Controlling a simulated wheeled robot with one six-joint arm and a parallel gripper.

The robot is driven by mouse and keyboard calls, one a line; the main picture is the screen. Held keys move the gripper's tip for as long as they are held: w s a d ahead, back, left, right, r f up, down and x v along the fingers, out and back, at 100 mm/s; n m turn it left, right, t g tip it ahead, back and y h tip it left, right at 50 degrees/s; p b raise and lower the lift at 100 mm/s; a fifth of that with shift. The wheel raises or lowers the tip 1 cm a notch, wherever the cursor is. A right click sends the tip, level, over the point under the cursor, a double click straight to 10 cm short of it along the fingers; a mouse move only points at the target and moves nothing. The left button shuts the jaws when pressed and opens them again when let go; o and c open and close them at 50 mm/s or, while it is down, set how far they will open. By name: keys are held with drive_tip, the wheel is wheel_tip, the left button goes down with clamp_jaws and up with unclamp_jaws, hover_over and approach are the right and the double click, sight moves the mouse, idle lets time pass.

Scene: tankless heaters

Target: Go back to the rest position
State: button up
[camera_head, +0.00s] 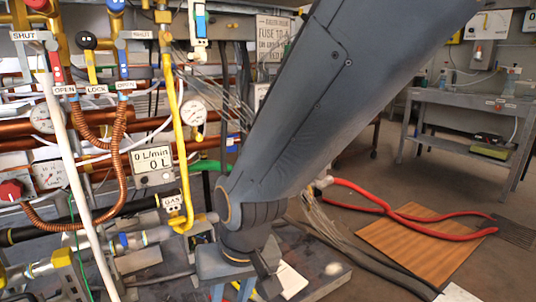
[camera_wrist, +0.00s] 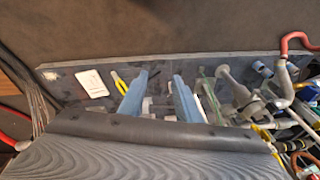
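My arm crosses the middle of the head view, and my gripper (camera_head: 232,290) hangs at its lower end, partly cut off by the bottom edge. In the wrist view my gripper (camera_wrist: 161,76) shows two blue fingers set apart with nothing held between them. Below it is a dark grey panel or mat (camera_wrist: 62,82) with loose items on it. A white card (camera_wrist: 91,83) and yellow-handled pliers (camera_wrist: 119,82) lie left of the fingers. I cannot tell the exact height of the fingers above the panel.
Pipes, gauges and valves fill the left, with a yellow gas pipe (camera_head: 172,130) and white pipe (camera_head: 66,150) near my arm. A grey workbench (camera_head: 465,100) stands back right.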

drive_tip(key=s+d+r+n+g+h, duration=0.1)
drive_tip(key=s+d+r+n+g, duration=0.1)
drive_tip(key=s+d, duration=0.5)
drive_tip(key=d+r+m+p, duration=0.3)
drive_tip(key=d+r+p, duration=0.6)
drive_tip(key=r+p, duration=0.4)
drive_tip(key=s+d+r+m+h+p, duration=0.1)
drive_tip(key=d+r+m+p, duration=0.2)
drive_tip(key=d+r+p, duration=0.7)
wheel_tip(320, 180, up, 3)
drive_tip(key=p, duration=0.7)
drive_tip(key=shift+d+r+p, duration=0.15)
drive_tip(key=shift+d+p, duration=0.05)
drive_tip(key=shift+p, duration=0.15)
